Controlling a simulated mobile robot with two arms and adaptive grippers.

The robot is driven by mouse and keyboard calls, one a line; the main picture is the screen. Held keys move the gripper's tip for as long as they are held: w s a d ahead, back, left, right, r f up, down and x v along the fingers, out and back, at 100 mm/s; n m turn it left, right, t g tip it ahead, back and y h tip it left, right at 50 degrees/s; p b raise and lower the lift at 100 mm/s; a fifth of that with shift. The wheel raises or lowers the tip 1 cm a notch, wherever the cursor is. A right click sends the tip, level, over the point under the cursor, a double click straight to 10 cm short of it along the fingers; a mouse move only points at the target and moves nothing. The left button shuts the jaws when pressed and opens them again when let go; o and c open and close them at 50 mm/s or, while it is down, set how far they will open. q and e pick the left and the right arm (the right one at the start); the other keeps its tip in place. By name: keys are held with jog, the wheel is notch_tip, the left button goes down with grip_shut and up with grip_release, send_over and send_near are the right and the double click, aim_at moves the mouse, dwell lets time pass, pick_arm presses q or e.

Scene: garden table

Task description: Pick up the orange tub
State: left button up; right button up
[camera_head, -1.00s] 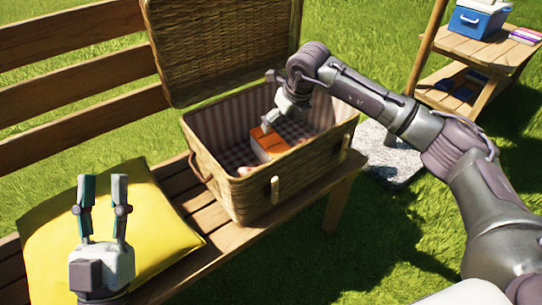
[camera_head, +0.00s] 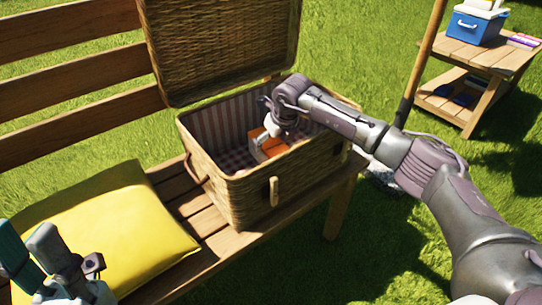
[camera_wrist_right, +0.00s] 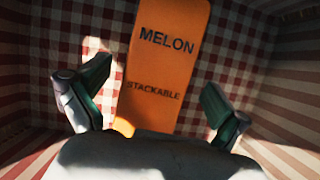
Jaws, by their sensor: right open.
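The orange tub (camera_head: 264,147) lies inside the open wicker basket (camera_head: 235,195). In the right wrist view the tub (camera_wrist_right: 163,68) shows the words "MELON" and "STACKABLE" on its orange face. My right gripper (camera_head: 270,128) reaches down into the basket above the tub and hides part of it. In the wrist view my right gripper (camera_wrist_right: 154,83) is open, with one finger on each side of the tub and gaps between. My left gripper (camera_head: 30,248) is at the lower left by the yellow cushion, open and empty, partly cut off by the frame.
The basket stands on a wooden bench with its lid (camera_head: 222,45) raised at the back. Its lining is checked and striped. A yellow cushion (camera_head: 110,225) lies left of it. A small wooden table (camera_head: 485,58) with a blue cooler (camera_head: 474,25) stands at the far right.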

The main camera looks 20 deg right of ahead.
jog(key=b+x, duration=0.1)
jog(key=x, duration=0.3)
jog(key=shift+w+a+f, duration=0.1)
jog(key=shift+a, duration=0.05)
jog(key=c, duration=1.7)
